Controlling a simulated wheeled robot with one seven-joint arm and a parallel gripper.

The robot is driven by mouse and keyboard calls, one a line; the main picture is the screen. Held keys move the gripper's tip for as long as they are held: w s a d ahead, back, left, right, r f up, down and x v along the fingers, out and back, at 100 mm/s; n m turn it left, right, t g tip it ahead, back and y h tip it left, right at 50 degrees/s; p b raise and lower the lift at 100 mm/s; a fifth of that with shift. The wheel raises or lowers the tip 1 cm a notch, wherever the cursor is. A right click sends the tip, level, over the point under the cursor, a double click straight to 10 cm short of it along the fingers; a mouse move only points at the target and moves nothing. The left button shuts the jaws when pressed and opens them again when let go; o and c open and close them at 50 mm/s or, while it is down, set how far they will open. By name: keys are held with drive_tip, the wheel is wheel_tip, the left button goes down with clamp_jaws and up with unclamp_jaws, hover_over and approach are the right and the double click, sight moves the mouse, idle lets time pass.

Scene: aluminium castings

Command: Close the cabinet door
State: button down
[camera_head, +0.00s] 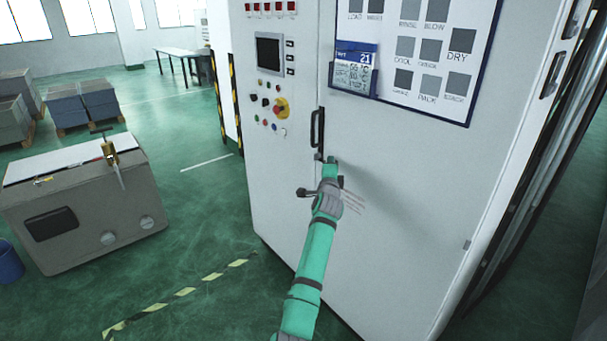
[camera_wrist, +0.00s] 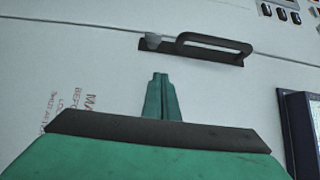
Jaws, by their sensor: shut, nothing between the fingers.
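The cabinet (camera_head: 275,200) is tall and white, with its door (camera_head: 400,190) on the right side of the front. The door looks about flush with the panel to its left; a small gap cannot be ruled out. Its black handle (camera_head: 318,128) is at the door's left edge; the handle also shows in the wrist view (camera_wrist: 215,42), by the thin seam. My gripper (camera_head: 332,161) is shut and empty, in front of the door just below the handle. In the wrist view its green fingers (camera_wrist: 160,76) point toward the handle, apart from it. Contact with the door cannot be told.
A control panel with a screen (camera_head: 268,53) and knobs is left of the door. A chart board (camera_head: 400,95) and a blue holder (camera_head: 354,70) are on the door. A grey machine box (camera_head: 90,210) stands at left. Green floor is clear between box and cabinet.

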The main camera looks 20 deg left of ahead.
drive_tip(key=s+a, duration=0.8)
drive_tip(key=s, duration=0.2)
drive_tip(key=s+d+f+n+h, duration=0.1)
drive_tip(key=s+d+f+n, duration=0.3)
drive_tip(key=d+f, duration=0.45)
drive_tip(key=s+d+f+n+h, duration=0.1)
drive_tip(key=s+d+f, duration=0.6)
drive_tip(key=f, duration=0.2)
drive_tip(key=s+d+f+n, duration=0.3)
drive_tip(key=s+d+f, duration=0.25)
drive_tip(key=s, duration=0.35)
drive_tip(key=s+d+f+n, duration=0.2)
drive_tip(key=s+d+f, duration=0.35)
drive_tip(key=s, duration=0.45)
drive_tip(key=s+d+f+n+g, duration=0.1)
drive_tip(key=s+f+n, duration=0.1)
drive_tip(key=s, duration=0.9)
drive_tip(key=s+d+f+n, duration=0.2)
drive_tip(key=s, duration=0.9)
drive_tip(key=s+a+r, duration=0.1)
drive_tip(key=s+r, duration=0.2)
drive_tip(key=s, duration=0.3)
drive_tip(key=s+a+r+n, duration=0.1)
drive_tip(key=s+r, duration=0.2)
drive_tip(key=s, duration=0.3)
drive_tip(key=s+a+r+n+g+h, duration=0.1)
drive_tip(key=s+r, duration=0.2)
drive_tip(key=s, duration=0.4)
